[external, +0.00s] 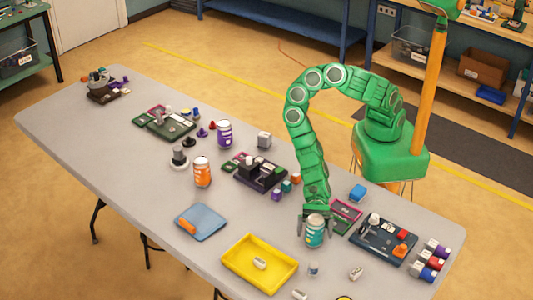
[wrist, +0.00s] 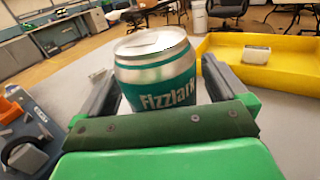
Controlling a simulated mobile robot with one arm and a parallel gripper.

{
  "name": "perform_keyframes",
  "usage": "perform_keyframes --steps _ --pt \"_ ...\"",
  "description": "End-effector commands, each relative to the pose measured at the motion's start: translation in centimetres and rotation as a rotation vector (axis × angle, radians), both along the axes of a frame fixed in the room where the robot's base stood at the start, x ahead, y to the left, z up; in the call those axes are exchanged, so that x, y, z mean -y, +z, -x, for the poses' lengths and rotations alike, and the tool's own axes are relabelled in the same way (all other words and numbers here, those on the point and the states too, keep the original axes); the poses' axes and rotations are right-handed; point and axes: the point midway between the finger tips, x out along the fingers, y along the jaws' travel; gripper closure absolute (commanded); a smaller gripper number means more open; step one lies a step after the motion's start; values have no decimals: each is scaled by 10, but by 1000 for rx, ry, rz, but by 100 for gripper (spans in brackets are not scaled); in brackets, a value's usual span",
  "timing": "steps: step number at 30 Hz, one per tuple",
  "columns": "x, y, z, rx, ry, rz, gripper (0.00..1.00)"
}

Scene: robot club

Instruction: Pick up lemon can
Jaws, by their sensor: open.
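A teal and silver can (external: 315,236) stands upright on the grey table, right of the yellow tray. In the wrist view the can (wrist: 158,75) shows "Fizzlark" lettering on a teal band; no flavour is readable. My gripper (external: 314,228) is open, pointing down with its fingers on either side of this can. In the wrist view, a small gap seems to show at the right finger; contact at the left is unclear. An orange can (external: 202,172) and a purple can (external: 224,134) stand farther left on the table.
A yellow tray (external: 232,276) holds a small white item. A dark kit board (external: 372,246) with parts lies close right of the can. Small items lie in front.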

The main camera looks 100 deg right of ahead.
Motion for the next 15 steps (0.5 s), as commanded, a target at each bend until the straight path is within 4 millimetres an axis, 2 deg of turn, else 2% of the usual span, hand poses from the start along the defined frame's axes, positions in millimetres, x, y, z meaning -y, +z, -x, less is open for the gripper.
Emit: perform_keyframes --steps 6,14,15 --pt "-10 0 -3 3 0 1 1" --pt "-11 0 -3 2 -1 -1 1" --pt "-11 0 -3 2 -1 -1 4"
